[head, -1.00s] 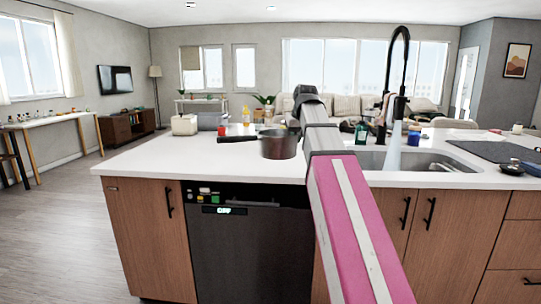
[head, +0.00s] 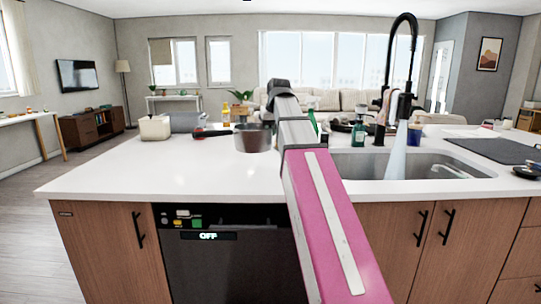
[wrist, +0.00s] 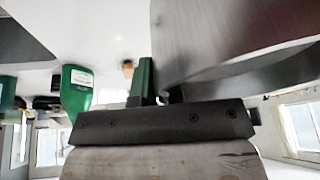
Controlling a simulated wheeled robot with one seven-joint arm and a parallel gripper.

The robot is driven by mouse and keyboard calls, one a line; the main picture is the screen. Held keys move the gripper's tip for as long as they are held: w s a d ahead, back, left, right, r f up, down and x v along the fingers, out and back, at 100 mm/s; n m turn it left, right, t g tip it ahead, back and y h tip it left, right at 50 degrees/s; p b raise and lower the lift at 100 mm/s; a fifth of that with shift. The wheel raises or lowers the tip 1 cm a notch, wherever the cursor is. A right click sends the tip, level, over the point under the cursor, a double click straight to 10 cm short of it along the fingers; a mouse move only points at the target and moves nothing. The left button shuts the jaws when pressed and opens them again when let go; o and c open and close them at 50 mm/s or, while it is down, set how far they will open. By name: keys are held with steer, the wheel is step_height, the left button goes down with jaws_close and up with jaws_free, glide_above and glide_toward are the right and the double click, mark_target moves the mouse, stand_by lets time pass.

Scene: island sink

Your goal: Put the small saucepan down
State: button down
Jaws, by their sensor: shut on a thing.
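The small saucepan (head: 252,139) is a grey metal pot with a dark handle toward the left, over the left part of the white island counter (head: 130,175). In the head view I cannot tell whether its base touches the counter. In the wrist view its metal wall (wrist: 225,40) fills the upper right. My gripper (wrist: 158,92) is shut at the saucepan's near edge, with one dark green finger showing and the other hidden by the metal. In the head view my gripper is hidden behind my pink and white arm.
A cream box-like item (head: 155,128) and a grey container (head: 188,122) stand left of the saucepan. A green bottle (head: 358,133) stands by the sink (head: 405,165) and tall black faucet (head: 411,60) on the right. The front left counter is clear.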

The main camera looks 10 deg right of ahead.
steer(key=shift+w+d+f, duration=0.9)
steer(key=shift+w+f, duration=0.5)
steer(key=shift+f, duration=0.25)
steer(key=shift+w+d+f, duration=0.85)
steer(key=shift+w+f, duration=0.55)
steer(key=shift+f, duration=0.3)
steer(key=shift+w+d+f, duration=0.9)
steer(key=shift+w+f, duration=0.5)
steer(key=shift+f, duration=0.25)
steer(key=shift+f, duration=0.1)
steer(key=c, duration=1.5)
jaws_free()
steer(key=shift+c, duration=0.2)
steer(key=o, duration=0.3)
steer(key=v, duration=1.2)
